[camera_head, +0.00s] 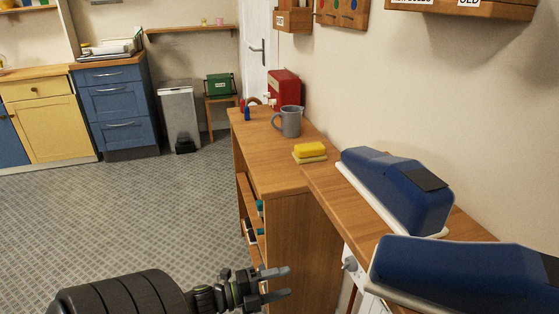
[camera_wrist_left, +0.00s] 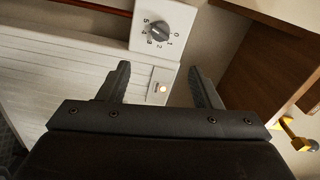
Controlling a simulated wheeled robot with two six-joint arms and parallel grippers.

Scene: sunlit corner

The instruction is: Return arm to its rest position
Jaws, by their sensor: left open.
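My left arm (camera_head: 120,296) comes in from the lower left of the head view. Its gripper (camera_head: 283,282) hangs low in front of the wooden cabinet, pointing right. Its two fingers are apart with nothing between them. In the left wrist view the open gripper (camera_wrist_left: 160,68) faces a white heater panel (camera_wrist_left: 65,75). A dial (camera_wrist_left: 160,32) with numbers and a small lit switch (camera_wrist_left: 160,88) show beyond the fingers. I cannot tell how far the fingertips are from the panel. My right gripper is not in view.
The wooden cabinet (camera_head: 288,225) carries a grey mug (camera_head: 291,122) and a yellow sponge (camera_head: 309,149). A grey bin (camera_head: 180,118) stands at the back. The tiled floor (camera_head: 130,220) at the left is clear.

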